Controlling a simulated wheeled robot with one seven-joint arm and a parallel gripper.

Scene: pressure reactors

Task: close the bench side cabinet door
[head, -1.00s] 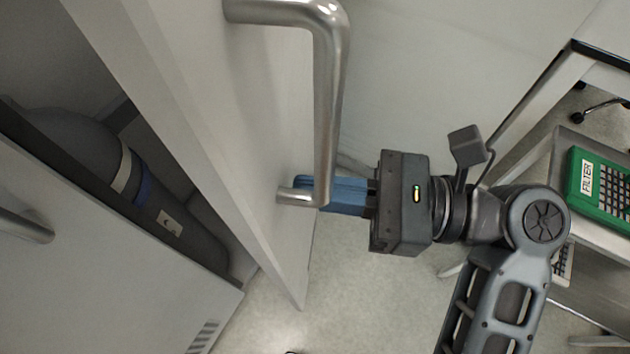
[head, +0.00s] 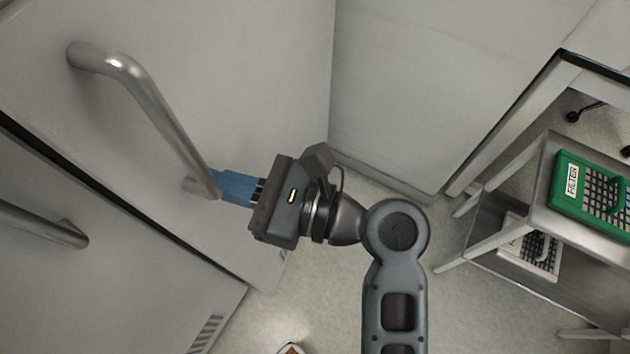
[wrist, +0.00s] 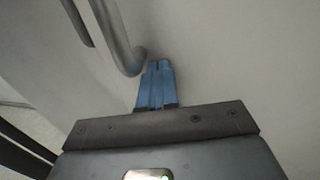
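The bench side cabinet door (head: 265,60) is a pale grey panel that fills the left of the head view. It stands almost in line with the neighbouring cabinet front, with a narrow dark gap along their shared edge. Its curved metal handle (head: 150,105) also shows in the wrist view (wrist: 115,35). My gripper (head: 217,186) is at the handle's lower end, close to the door face. Its blue fingers are together in the wrist view (wrist: 157,68), with the handle beside their tips and nothing seen between them. Whether the tips touch the handle or door is unclear.
The neighbouring cabinet front (head: 110,285) has its own handle (head: 45,222). A pale wall panel (head: 420,80) rises behind my gripper. A metal cart (head: 535,215) at the right carries a green FILTER case (head: 590,185).

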